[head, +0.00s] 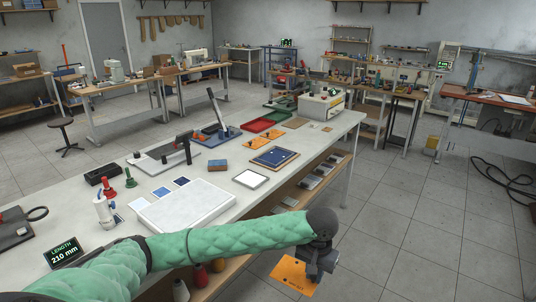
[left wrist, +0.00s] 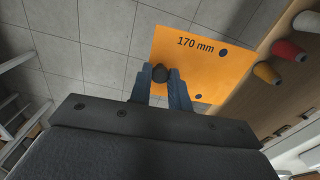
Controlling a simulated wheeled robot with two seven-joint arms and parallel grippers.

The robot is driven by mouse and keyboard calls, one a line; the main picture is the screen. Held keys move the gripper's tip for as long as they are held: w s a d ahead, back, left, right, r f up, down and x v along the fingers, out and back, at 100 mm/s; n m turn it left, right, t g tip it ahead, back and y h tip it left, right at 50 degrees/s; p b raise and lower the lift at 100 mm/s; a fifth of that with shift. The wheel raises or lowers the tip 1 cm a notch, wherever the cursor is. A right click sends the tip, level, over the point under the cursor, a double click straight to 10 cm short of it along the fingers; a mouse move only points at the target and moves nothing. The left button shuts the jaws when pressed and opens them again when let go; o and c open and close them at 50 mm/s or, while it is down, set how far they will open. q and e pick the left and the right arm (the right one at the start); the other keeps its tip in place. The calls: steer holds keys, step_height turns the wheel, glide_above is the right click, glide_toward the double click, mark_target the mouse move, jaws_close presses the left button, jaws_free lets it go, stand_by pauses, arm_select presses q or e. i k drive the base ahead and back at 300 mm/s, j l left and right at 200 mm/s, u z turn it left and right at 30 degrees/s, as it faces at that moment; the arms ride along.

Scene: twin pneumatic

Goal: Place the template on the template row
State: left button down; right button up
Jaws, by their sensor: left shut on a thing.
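The template is an orange sheet (head: 294,277) printed "170 mm". It also shows in the left wrist view (left wrist: 205,65), with dark round spots and a dark knob (left wrist: 160,73). My left gripper (head: 316,264) is shut on the template's knob, and its two fingers flank the knob in the left wrist view (left wrist: 161,80). The template hangs over the floor, off the table's near right edge. On the table another orange sheet (head: 267,139) lies beside a blue board (head: 275,158); I cannot tell which spot is the template row. My right gripper is not in view.
The long white table (head: 232,160) holds a white slab (head: 187,207), a white-topped square (head: 251,179), a blue-orange block (head: 217,165) and red and green trays (head: 258,125). A display (head: 63,252) reads "LENGTH 210 mm". Cones of thread (left wrist: 290,50) stand on the shelf below.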

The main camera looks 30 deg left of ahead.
mark_target(239, 156)
steer(key=i+l, duration=0.2)
steer(key=i, duration=0.25)
steer(key=i+l, duration=0.25)
steer(key=i, duration=0.2)
steer(key=i+l, duration=0.2)
steer(key=i, duration=0.2)
steer(key=i+l+u, duration=0.15)
steer(key=u, duration=0.2)
steer(key=i+l+u, duration=0.5)
steer(key=u, duration=0.2)
